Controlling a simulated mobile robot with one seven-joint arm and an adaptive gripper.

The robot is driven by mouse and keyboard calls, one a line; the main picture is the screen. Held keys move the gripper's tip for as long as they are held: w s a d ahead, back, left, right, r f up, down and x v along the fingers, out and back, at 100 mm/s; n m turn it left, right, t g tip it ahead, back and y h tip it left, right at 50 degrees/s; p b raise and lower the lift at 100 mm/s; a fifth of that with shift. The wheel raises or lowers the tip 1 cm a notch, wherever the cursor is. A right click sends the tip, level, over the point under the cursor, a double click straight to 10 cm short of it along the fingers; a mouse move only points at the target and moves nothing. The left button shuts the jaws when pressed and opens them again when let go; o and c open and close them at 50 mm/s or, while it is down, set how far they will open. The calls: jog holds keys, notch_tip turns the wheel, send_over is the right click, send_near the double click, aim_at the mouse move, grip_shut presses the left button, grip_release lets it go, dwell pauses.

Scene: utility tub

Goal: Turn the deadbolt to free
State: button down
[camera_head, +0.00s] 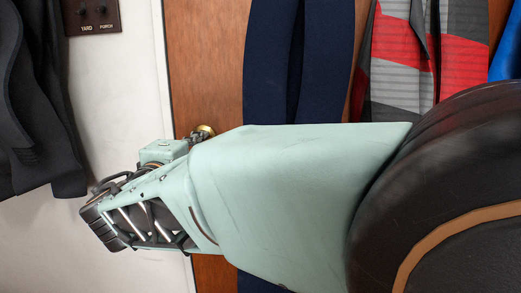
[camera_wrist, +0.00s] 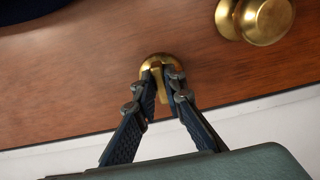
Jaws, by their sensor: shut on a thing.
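The brass deadbolt (camera_wrist: 152,63) is a round plate on the brown wooden door, in the middle of the wrist view. Its small thumb-turn (camera_wrist: 160,88) stands out between the two dark fingertips. My gripper (camera_wrist: 162,76) is shut on this thumb-turn, with a finger on each side of it. The fingers cover part of the plate. In the head view, my gripper and arm hide most of the lock; a bit of brass (camera_head: 206,129) shows behind the wrist, and I cannot tell whether it is the deadbolt or the knob.
A round brass doorknob (camera_wrist: 262,18) sits close to the deadbolt, at upper right in the wrist view. Dark blue cloth (camera_head: 300,65) and red-grey cloth (camera_head: 400,70) hang over the door.

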dwell(0.4)
jog(key=c, duration=2)
grip_release()
jog(key=shift+r, duration=0.1)
